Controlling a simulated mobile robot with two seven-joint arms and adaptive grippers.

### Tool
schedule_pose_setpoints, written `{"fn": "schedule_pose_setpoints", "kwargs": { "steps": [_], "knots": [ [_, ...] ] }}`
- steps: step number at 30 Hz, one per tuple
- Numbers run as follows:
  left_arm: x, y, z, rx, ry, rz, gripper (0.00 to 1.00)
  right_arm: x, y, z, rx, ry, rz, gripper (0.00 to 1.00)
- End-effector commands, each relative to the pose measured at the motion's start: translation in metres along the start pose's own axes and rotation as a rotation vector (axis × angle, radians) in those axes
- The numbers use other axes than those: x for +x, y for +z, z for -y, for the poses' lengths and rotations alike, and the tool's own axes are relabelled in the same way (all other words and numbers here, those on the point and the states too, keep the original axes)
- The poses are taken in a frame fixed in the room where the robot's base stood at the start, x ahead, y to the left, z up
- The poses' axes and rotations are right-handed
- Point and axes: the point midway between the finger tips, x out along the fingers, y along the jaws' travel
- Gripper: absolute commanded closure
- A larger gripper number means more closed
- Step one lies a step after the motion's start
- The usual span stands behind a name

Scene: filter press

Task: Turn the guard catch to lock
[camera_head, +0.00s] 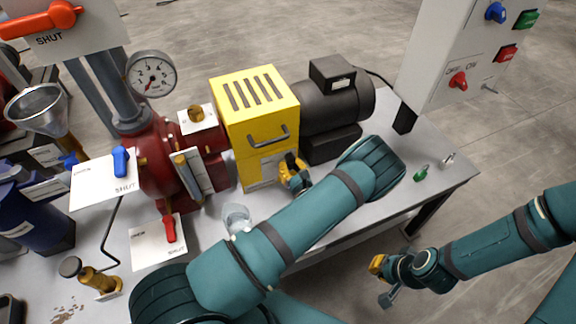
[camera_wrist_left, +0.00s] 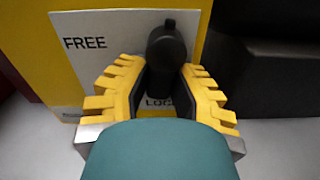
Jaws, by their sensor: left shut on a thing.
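The yellow guard (camera_head: 257,105) stands on the bench between the red pump and the dark motor. Its front bears a pale catch plate (camera_wrist_left: 95,45), with FREE at the upper left and a partly hidden LOCK label at the bottom. The black guard catch (camera_wrist_left: 166,50) stands out from this plate; its lower part is between my fingers. My left gripper (camera_head: 293,175) is shut on the catch, its yellow fingers on either side of it in the wrist view (camera_wrist_left: 165,95). My right gripper (camera_head: 380,280) is beyond the bench's front edge, away from the guard; its opening is unclear.
The dark motor (camera_head: 335,100) is right of the guard. The red pump (camera_head: 160,160) with valve handles is left. A glass vessel (camera_head: 236,217) stands near my left forearm. A green padlock (camera_head: 421,172) lies on the clear right part of the bench. A switch cabinet (camera_head: 450,60) rises behind.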

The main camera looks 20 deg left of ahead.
Motion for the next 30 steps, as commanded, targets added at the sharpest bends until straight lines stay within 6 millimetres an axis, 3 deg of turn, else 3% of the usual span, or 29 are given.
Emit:
{"fn": "schedule_pose_setpoints", "kwargs": {
  "steps": [10, 26, 27, 29, 30],
  "knots": [
    [0.0015, 0.0029, 0.0045, -0.143, -0.001, 0.007, 1.0, -0.0001, 0.0, 0.0, 0.0, 0.0, 0.0, 1.0],
    [0.0017, 0.0034, 0.0053, -0.168, -0.001, 0.008, 1.0, -0.0001, 0.0, 0.0, 0.0, 0.0, 0.0, 1.0],
    [0.0017, 0.0034, 0.0053, -0.168, -0.001, 0.008, 0.69, -0.0001, 0.0, 0.0, 0.0, 0.0, 0.0, 1.0],
    [0.0016, 0.0033, 0.0052, -0.168, -0.001, 0.007, 0.48, -0.0001, 0.0, 0.0, 0.0, 0.0, 0.0, 1.0],
    [0.0014, 0.0029, 0.0052, -0.167, -0.001, 0.006, 0.47, -0.0001, 0.0, 0.0, 0.0, 0.0, 0.0, 1.0]
  ]
}}
